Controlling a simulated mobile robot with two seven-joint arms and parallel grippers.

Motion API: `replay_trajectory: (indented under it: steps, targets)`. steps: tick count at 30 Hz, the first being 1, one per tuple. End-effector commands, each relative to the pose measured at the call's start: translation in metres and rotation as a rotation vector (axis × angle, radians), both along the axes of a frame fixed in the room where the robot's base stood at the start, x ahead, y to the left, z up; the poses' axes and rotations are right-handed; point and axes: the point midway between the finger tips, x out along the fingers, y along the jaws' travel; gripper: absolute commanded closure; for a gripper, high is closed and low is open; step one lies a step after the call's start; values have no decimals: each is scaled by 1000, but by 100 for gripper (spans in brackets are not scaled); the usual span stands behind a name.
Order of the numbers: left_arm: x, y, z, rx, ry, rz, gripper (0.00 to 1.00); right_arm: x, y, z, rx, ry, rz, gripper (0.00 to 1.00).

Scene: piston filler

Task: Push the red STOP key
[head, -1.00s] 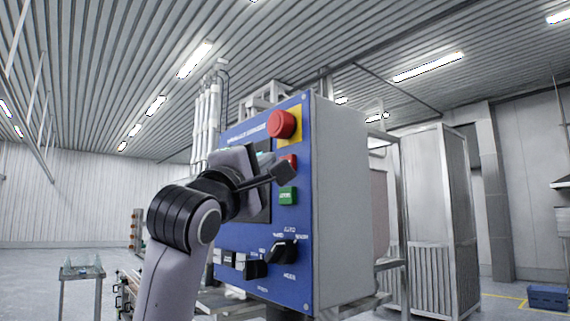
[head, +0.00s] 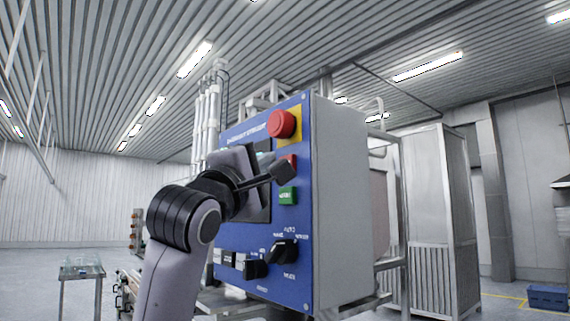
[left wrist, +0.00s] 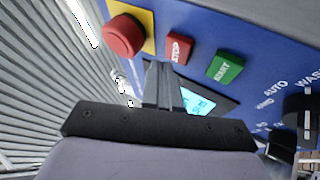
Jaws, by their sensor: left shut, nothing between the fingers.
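The red STOP key (head: 291,160) is a small square key on the blue panel (head: 228,180), under the large red round button and above a green key. In the head view my left gripper's fingertips (head: 281,171) partly cover it. In the left wrist view the STOP key (left wrist: 179,48) is in plain sight with white lettering. There the shut fingers (left wrist: 164,75) point towards the panel, with their tips just below the key; I cannot tell whether they touch it. The left gripper holds nothing. My right gripper is not in view.
The red mushroom button (head: 282,124) on its yellow plate stands out above the STOP key. The green key (head: 288,195) is just below. A display (left wrist: 196,103) lies beside the fingers, and black rotary knobs (head: 284,251) sit lower. A small side table (head: 81,271) stands at left.

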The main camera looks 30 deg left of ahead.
Motion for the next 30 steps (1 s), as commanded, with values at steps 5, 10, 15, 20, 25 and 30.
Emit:
replay_trajectory:
  steps: [5, 10, 15, 20, 25, 30]
  targets:
    - [0, 0, 0, 0, 0, 0, 100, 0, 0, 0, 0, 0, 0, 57]
    - [0, 0, 0, 0, 0, 0, 100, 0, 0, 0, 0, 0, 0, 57]
    - [2, -1, 0, -1, 1, -2, 100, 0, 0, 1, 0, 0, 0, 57]
    - [7, -3, 0, -1, 1, 0, 100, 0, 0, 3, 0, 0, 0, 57]
    - [8, -4, 0, 0, 0, 0, 100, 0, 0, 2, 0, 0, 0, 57]
    - [8, -3, 0, 0, 0, 0, 100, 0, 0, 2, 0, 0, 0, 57]
